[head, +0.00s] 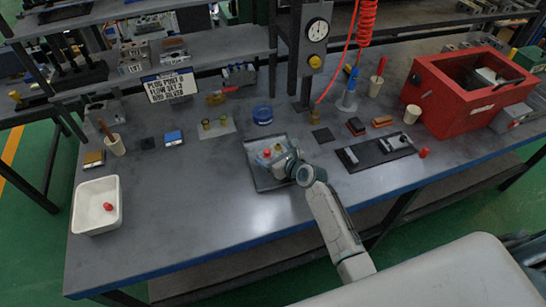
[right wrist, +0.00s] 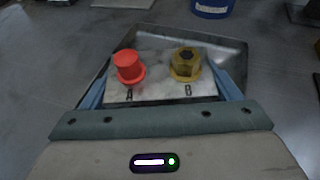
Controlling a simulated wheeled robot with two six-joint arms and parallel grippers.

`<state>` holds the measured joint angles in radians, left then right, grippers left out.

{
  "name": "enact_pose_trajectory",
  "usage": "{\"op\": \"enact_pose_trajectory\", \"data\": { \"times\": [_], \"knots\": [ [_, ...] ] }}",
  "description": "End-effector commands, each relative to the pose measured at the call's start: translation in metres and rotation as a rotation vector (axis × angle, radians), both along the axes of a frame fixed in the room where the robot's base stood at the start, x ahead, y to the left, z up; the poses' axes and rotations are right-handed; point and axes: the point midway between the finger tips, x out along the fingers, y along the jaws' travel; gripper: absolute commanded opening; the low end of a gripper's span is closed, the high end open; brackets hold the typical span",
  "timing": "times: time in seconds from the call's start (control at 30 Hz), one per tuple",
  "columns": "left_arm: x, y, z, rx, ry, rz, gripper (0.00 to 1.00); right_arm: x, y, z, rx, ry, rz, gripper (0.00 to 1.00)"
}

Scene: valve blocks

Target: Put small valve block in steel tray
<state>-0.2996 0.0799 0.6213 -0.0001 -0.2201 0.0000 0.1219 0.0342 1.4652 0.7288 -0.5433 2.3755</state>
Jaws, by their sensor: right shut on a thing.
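The small valve block (right wrist: 160,91) is a pale metal block marked A and B. In the right wrist view it carries a red plug (right wrist: 128,66) at A and a brass fitting (right wrist: 186,62) at B. My right gripper (head: 276,158) is shut on the block, with a blue finger at each end of it in the wrist view. The steel tray (head: 263,183) lies mid-table, and the block is within its outline. Its back wall (right wrist: 150,36) shows behind the block. I cannot tell whether the block touches the tray floor. My left gripper is not in view.
A blue tub (head: 263,115) stands behind the tray. A plate with brass fittings (head: 218,127) is behind left, a dark fixture plate (head: 375,153) to the right. A white bin (head: 97,190) stands far left, a red box (head: 450,105) far right.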

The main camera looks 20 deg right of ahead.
Motion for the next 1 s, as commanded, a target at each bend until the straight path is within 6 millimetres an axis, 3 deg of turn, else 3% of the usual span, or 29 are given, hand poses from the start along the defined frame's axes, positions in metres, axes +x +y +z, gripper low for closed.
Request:
{"op": "enact_pose_trajectory", "data": {
  "times": [0.17,0.2,0.27,0.57,0.77,1.0],
  "knots": [
    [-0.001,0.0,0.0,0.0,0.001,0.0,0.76,0.001,0.0,-0.001,0.002,-0.003,-0.001,0.42],
    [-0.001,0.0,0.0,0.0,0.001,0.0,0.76,0.0,0.0,-0.003,0.001,0.0,0.0,0.88],
    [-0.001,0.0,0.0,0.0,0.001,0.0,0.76,0.0,0.0,-0.002,0.001,0.0,0.0,0.99],
    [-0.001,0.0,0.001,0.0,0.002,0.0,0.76,0.0,0.0,0.002,-0.001,-0.001,0.0,1.0],
    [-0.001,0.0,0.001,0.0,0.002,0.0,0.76,-0.024,-0.009,0.01,-0.002,0.0,0.0,1.0],
    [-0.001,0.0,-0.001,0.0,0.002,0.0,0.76,-0.069,-0.027,0.029,-0.004,-0.001,0.001,1.0]
  ]
}}
